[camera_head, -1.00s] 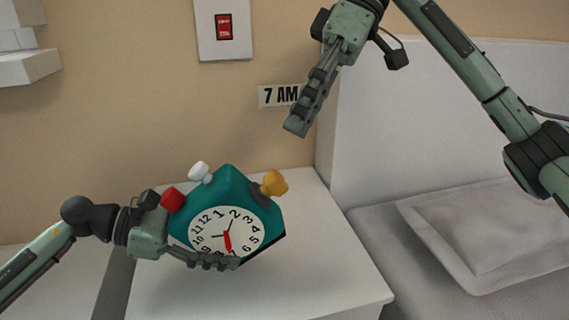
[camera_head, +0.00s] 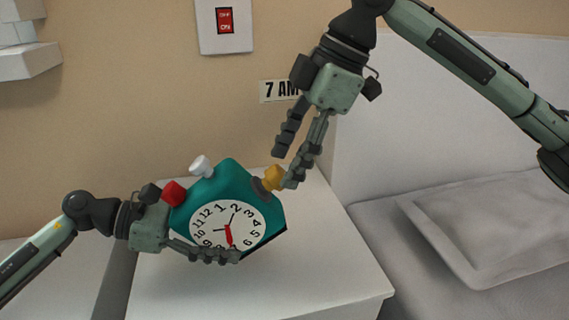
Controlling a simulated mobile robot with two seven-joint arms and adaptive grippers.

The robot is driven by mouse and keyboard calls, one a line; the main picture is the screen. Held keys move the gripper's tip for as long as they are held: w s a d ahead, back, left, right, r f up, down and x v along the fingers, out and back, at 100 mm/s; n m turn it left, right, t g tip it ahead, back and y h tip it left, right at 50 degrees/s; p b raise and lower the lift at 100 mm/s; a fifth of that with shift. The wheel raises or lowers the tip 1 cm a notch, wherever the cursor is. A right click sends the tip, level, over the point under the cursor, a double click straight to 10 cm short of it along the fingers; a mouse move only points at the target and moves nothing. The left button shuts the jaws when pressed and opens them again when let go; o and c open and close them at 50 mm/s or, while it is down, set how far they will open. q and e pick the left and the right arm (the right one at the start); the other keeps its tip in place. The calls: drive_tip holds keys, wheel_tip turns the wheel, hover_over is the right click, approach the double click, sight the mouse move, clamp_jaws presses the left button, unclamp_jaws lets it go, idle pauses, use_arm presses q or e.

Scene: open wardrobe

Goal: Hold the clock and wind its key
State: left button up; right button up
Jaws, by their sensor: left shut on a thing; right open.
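The teal clock (camera_head: 229,180) has a white dial and a red hand, and it is tilted above the white nightstand. My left gripper (camera_head: 222,254) is shut on the clock from the left, with one finger across the lower front of the dial. A yellow-orange key (camera_head: 272,178) sticks out of the clock's upper right side. A red knob (camera_head: 173,193) and a white knob (camera_head: 201,166) sit on its upper left side. My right gripper (camera_head: 283,170) is open, pointing down at the key. One fingertip overlaps the key's right edge; I cannot tell if it touches.
The white nightstand top (camera_head: 330,270) is bare below the clock. A "7 AM" sign (camera_head: 277,91) and a red switch (camera_head: 225,20) on a white plate are on the wall. A bed with a grey pillow (camera_head: 480,235) is at the right, and white shelves (camera_head: 25,60) are at the upper left.

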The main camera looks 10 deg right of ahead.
drive_tip(key=shift+x, duration=0.8)
drive_tip(key=shift+c, duration=0.4)
drive_tip(key=c, duration=1.1)
drive_tip(key=m+g, duration=0.1)
drive_tip(key=m, duration=0.2)
drive_tip(key=shift+w+g, duration=0.15)
drive_tip(key=shift+g, duration=0.25)
drive_tip(key=o, duration=1.2)
drive_tip(key=shift+r, duration=0.1)
